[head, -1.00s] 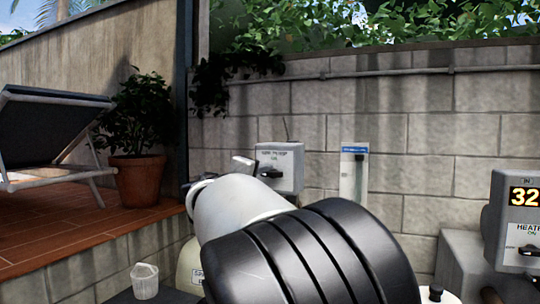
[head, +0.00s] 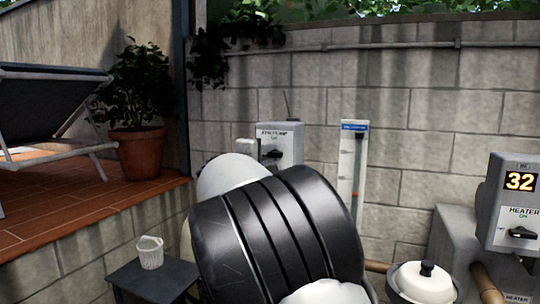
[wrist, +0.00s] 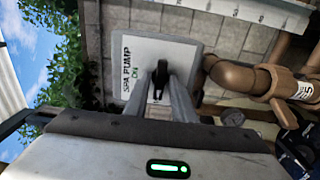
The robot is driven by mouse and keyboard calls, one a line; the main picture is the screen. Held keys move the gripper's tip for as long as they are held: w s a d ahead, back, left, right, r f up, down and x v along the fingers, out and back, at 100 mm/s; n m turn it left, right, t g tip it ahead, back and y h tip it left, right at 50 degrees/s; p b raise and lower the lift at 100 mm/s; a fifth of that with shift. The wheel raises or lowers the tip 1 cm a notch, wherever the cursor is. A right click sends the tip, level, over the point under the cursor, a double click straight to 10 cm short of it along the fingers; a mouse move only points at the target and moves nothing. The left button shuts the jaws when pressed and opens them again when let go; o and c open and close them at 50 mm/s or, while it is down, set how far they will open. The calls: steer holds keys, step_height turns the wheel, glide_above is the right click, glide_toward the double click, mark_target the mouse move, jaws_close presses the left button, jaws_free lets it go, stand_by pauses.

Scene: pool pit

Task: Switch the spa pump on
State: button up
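The spa pump box (head: 283,140) is a grey box on the block wall, labelled SPA PUMP with ON below it. Its black switch handle (head: 272,155) lies roughly crosswise under the ON mark. In the wrist view the box face (wrist: 135,50) fills the upper middle, turned sideways, with the black handle (wrist: 161,72) in front of it. My gripper (wrist: 162,88) has its two light grey fingers close together, one on each side of the handle; they look shut on it. In the head view my arm hides most of the gripper.
A heater box (head: 520,210) reading 32 stands at the right. A white gauge (head: 352,165) is on the wall beside the spa box. Brown pipes (wrist: 240,78) run close to the box. A small table (head: 150,281) holds a white basket (head: 150,252).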

steer(key=c, duration=0.3)
steer(key=shift+c, duration=0.2)
